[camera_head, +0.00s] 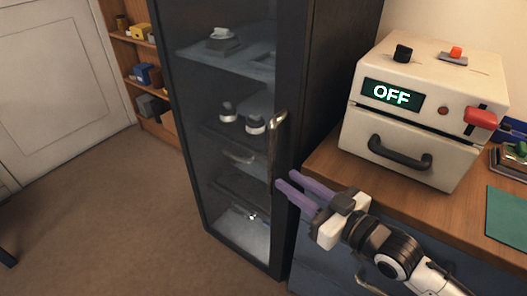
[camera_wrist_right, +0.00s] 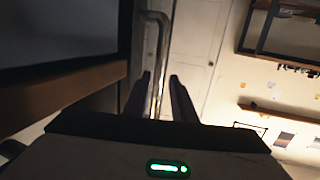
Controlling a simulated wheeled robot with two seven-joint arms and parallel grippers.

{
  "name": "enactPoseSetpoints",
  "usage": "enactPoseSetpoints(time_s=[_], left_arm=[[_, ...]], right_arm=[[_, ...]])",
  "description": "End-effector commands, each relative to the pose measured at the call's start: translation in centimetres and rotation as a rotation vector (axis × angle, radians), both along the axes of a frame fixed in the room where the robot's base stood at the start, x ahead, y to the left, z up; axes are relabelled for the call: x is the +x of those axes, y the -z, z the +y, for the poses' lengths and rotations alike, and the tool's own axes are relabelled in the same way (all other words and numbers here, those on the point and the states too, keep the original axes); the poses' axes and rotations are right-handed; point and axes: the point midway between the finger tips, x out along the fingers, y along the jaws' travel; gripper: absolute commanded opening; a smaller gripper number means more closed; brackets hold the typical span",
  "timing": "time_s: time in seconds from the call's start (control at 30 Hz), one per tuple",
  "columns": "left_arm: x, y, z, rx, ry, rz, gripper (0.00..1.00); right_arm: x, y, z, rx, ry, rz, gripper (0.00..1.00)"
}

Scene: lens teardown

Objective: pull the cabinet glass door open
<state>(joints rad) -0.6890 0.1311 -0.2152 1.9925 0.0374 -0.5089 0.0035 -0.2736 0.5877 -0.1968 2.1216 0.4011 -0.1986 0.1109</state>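The cabinet (camera_head: 296,120) is tall and dark, and its glass door (camera_head: 215,90) looks shut. A metal bar handle (camera_head: 275,140) stands upright near the door's right edge. My right gripper (camera_head: 287,179), with purple fingers, is at the handle's lower end. In the right wrist view, the handle (camera_wrist_right: 158,45) runs down between the two fingers of this gripper (camera_wrist_right: 160,76). The fingers are apart, with a visible gap to the bar, so the gripper looks open around it. My left gripper is not in view.
A wooden counter (camera_head: 440,225) right of the cabinet carries a beige machine (camera_head: 420,120) reading OFF and a green mat (camera_head: 508,215). Inside the cabinet, several small items stand on shelves. A shelf unit (camera_head: 120,55) stands behind.

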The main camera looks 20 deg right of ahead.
Motion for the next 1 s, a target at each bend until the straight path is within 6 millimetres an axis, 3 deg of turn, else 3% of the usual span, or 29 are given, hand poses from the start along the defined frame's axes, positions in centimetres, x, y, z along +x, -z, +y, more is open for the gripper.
enactPoseSetpoints(time_s=[0.1, 0.2, 0.7, 1.0], left_arm=[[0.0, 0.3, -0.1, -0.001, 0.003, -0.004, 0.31], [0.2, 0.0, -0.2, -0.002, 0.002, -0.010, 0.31], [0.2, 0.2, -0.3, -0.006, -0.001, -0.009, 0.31], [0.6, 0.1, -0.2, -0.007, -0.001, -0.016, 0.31]], right_arm=[[0.9, -3.3, 0.0, 0.016, -0.033, -0.079, 0.24], [1.5, -4.2, 0.2, 0.025, -0.041, -0.095, 0.24], [8.5, -4.2, 3.8, 0.025, -0.039, -0.095, 0.24], [10.1, -4.1, 4.6, 0.023, -0.040, -0.092, 0.24]])
